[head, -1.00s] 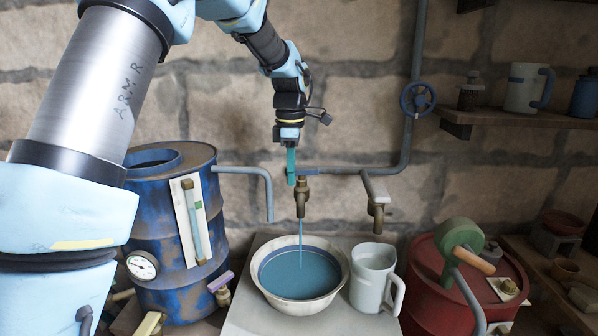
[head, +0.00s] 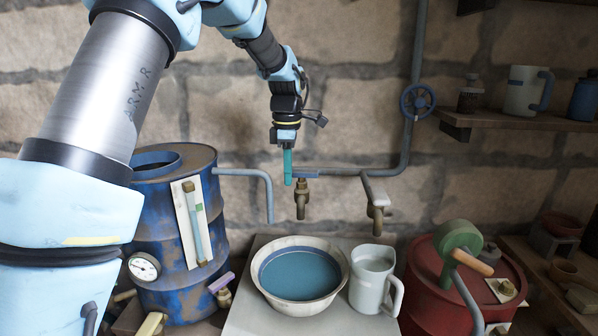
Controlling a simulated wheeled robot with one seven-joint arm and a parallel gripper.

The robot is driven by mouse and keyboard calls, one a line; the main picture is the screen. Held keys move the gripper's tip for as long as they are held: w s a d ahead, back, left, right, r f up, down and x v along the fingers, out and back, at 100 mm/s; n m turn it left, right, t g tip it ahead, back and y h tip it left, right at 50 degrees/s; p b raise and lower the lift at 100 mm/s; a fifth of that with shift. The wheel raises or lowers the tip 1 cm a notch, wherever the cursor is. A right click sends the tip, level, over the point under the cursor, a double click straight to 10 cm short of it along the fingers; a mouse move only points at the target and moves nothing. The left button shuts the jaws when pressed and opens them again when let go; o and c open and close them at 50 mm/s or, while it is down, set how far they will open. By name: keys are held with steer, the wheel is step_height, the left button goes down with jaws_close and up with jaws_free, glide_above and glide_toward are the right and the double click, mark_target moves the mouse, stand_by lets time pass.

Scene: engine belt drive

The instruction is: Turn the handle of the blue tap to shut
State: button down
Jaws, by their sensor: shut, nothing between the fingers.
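The blue tap (head: 301,196) is a brass spout hanging from the wall pipe above the bowl. Its blue handle (head: 306,173) lies crosswise along the pipe, pointing right. No water runs from the spout. My gripper (head: 288,182) is shut and empty, with its teal fingers pointing down. They are at the left end of the blue handle and cover part of the tap's top. I cannot tell whether they touch it.
A bowl of water (head: 342,272) stands below the tap, beside a pale jug (head: 365,288). A second tap (head: 377,218) with a pale handle is to the right. A blue barrel (head: 165,295) stands left, a red drum (head: 425,290) right. A blue valve wheel (head: 417,101) is on the pipe above.

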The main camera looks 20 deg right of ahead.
step_height(320, 180, up, 7)
steer(key=p, duration=0.5)
steer(key=shift+s+p, duration=0.35)
steer(key=shift+p, duration=0.05)
steer(key=shift+a, duration=0.1)
